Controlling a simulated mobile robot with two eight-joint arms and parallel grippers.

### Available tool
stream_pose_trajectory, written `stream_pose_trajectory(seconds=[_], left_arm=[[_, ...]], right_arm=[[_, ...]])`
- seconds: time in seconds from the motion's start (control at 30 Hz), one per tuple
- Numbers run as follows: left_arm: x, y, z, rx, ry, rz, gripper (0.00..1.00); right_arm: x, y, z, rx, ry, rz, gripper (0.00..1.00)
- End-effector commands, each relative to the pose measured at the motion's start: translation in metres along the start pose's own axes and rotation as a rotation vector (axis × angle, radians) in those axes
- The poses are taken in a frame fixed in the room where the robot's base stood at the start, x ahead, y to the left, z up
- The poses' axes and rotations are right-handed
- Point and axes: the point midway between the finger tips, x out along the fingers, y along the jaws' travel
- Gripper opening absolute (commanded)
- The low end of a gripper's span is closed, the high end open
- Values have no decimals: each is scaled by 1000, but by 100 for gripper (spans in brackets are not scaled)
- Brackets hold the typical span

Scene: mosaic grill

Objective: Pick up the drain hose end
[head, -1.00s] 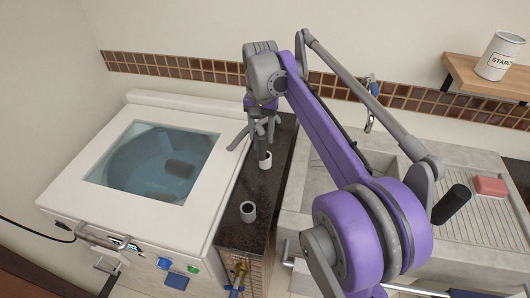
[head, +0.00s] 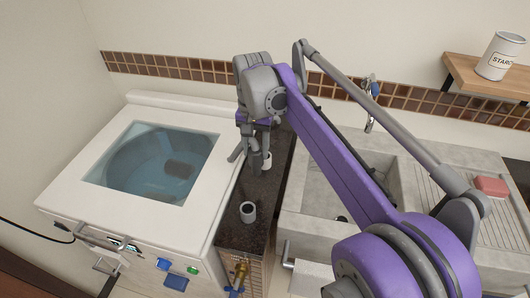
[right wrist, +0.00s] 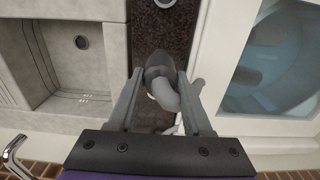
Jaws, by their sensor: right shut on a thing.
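The drain hose end (head: 256,160) is a grey, bent tube over the dark counter strip between the washer and the sink. My right gripper (head: 252,143) is at it, pointing down, with a finger on each side. In the right wrist view, the hose end (right wrist: 165,94) shows as a grey elbow with a darker mouth, gripped between the two fingers of my right gripper (right wrist: 160,76). A short pale ring (head: 267,161) is right beside the hose in the head view. My left gripper is not in view.
An open grey pipe stub (head: 248,212) stands on the dark counter strip (head: 262,190), nearer the front. The white washer (head: 75,175) with its glass lid is on the left. The concrete sink (head: 310,220) is on the right, partly behind my arm.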

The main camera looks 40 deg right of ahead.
Motion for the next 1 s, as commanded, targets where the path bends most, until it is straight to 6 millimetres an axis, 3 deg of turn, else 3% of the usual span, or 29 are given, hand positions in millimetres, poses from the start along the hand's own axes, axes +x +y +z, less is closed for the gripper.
stream_pose_trajectory(seconds=[1.0], left_arm=[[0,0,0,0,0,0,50]], right_arm=[[0,0,62,-1,0,0,0]])
